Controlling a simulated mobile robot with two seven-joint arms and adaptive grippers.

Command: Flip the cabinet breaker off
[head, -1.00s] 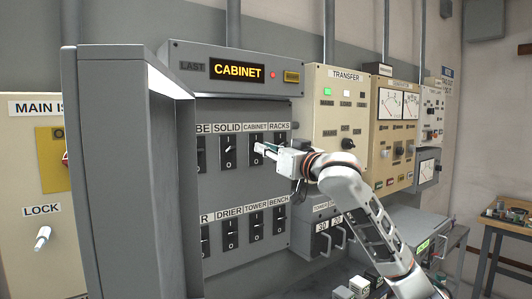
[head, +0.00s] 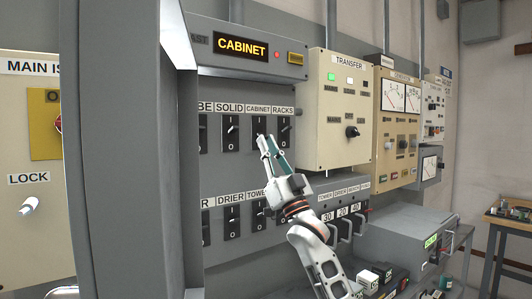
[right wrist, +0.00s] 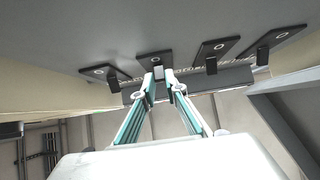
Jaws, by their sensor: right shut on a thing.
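The cabinet breaker (head: 257,122) is a black plate with a small switch, under the CABINET label in the upper row of the grey panel. My right gripper (head: 265,139) reaches up to it from below, and its fingertips cover the lower part of the plate. In the right wrist view the fingers (right wrist: 161,76) close on the small light lever of the second breaker from the left (right wrist: 155,58). The fingers hide part of the lever, so I cannot tell its position. My left gripper is not in view.
The SOLID breaker (head: 230,133) is close on the left. A lower breaker row includes DRIER (head: 231,222). The display above (head: 242,47) reads CABINET, with a red lamp beside it. A grey cabinet edge (head: 125,150) stands at the left. The cream TRANSFER box (head: 330,110) juts out at right.

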